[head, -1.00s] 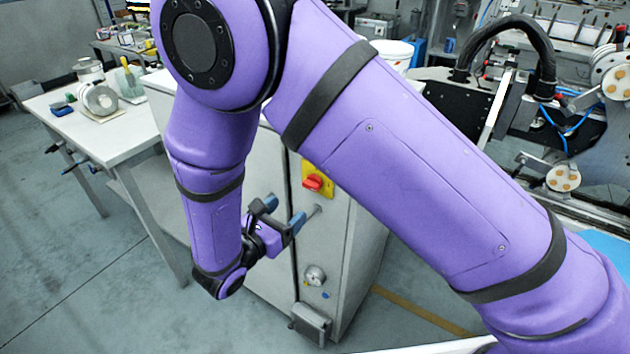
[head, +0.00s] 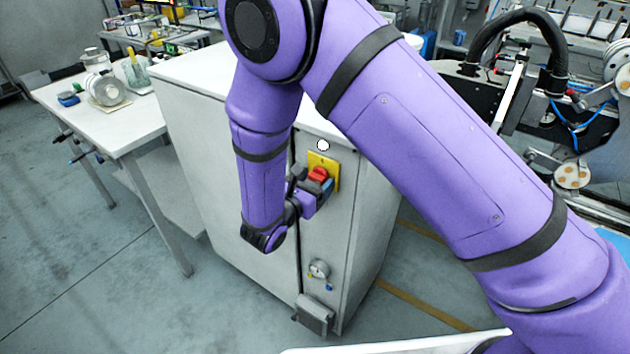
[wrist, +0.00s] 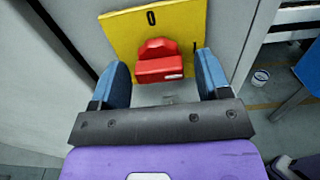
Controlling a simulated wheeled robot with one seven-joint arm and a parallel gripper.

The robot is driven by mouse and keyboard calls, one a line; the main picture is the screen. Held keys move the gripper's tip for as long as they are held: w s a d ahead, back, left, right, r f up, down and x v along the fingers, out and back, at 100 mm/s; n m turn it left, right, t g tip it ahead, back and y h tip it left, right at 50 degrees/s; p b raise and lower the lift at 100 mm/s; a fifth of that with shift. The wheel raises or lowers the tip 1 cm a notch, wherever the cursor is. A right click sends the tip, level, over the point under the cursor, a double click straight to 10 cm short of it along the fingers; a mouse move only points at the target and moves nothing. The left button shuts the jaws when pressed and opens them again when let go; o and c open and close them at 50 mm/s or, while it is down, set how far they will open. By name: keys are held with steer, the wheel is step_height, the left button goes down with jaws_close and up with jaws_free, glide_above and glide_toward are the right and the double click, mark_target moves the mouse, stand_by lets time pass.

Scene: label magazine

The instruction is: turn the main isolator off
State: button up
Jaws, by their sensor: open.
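The main isolator is a red knob (head: 318,174) on a yellow plate (head: 331,163), on the front of a pale grey cabinet (head: 362,225). In the wrist view the knob (wrist: 160,66) sits between my two blue fingers, with a black "0" at the top of the yellow plate (wrist: 120,40). My gripper (wrist: 162,74) is open, one finger on each side of the knob. I cannot tell whether either finger touches it. In the head view my gripper (head: 312,186) is at the knob and partly covers the plate.
A round gauge (head: 319,268) and a grey box (head: 314,315) are lower on the cabinet front. A white bench (head: 125,125) with instruments stands at the left. Dark machinery (head: 480,90) is at the right. Open floor lies front left.

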steer(key=shift+w+d, duration=0.1)
steer(key=c, duration=0.9)
steer(key=shift+n, duration=0.4)
steer(key=n, duration=0.3)
steer(key=shift+n, duration=0.4)
steer(key=n, duration=0.4)
steer(key=shift+d+r+n, duration=0.1)
steer(key=shift+n, duration=0.2)
steer(key=n, duration=0.4)
steer(key=shift+s+r, duration=0.1)
steer(key=shift+s, duration=0.1)
steer(key=n, duration=0.4)
steer(key=shift+d+n, duration=0.1)
steer(key=shift+n, duration=0.2)
